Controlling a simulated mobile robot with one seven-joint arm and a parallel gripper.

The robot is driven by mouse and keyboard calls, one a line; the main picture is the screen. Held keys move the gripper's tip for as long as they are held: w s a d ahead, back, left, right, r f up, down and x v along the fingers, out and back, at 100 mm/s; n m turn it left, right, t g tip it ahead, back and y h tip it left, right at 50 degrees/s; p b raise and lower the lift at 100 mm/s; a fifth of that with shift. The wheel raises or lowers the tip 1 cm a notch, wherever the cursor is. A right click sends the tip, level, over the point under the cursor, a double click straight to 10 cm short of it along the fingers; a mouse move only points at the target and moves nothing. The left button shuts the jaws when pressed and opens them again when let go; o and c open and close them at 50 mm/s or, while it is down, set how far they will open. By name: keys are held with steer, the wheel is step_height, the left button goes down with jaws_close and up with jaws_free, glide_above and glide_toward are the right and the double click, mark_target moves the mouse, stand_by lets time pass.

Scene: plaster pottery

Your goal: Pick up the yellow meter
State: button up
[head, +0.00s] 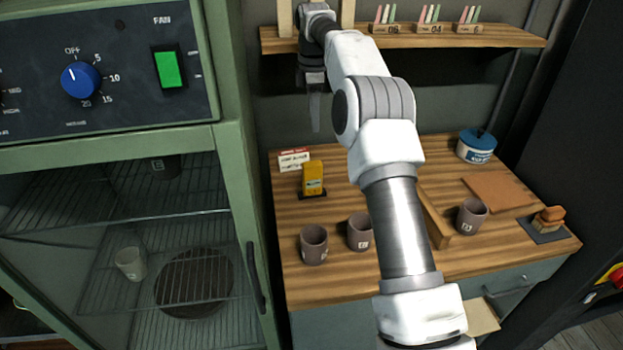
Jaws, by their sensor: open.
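The yellow meter (312,178) stands upright on a small dark base on the wooden worktop, near its back left, in front of a small white and red sign. My gripper (315,118) hangs above and behind the meter in the head view, pointing down with nothing in it. It is apart from the meter. My white and grey arm reaches across the middle of the view and hides part of the worktop.
Brown cups (314,245) stand along the worktop (325,285), with a blue and white tub (476,146) at the back right. A wooden shelf (455,40) runs behind my arm. A green cabinet (232,170) stands close on the left.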

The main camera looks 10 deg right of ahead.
step_height(320, 180, down, 4)
steer(key=w+n, duration=0.1)
steer(key=w, duration=0.1)
steer(key=b, duration=0.3)
glide_toward(312, 176)
steer(key=f, duration=0.2)
steer(key=w+f, duration=0.1)
steer(key=w+d+f, duration=0.1)
steer(key=f, duration=0.1)
steer(key=shift+d+f, duration=0.15)
steer(key=shift+f, duration=0.15)
steer(key=shift+a+f, duration=0.2)
steer(key=shift+f, duration=1.25)
steer(key=shift+a+f, duration=0.15)
steer(key=shift+f, duration=1.3)
jaws_close()
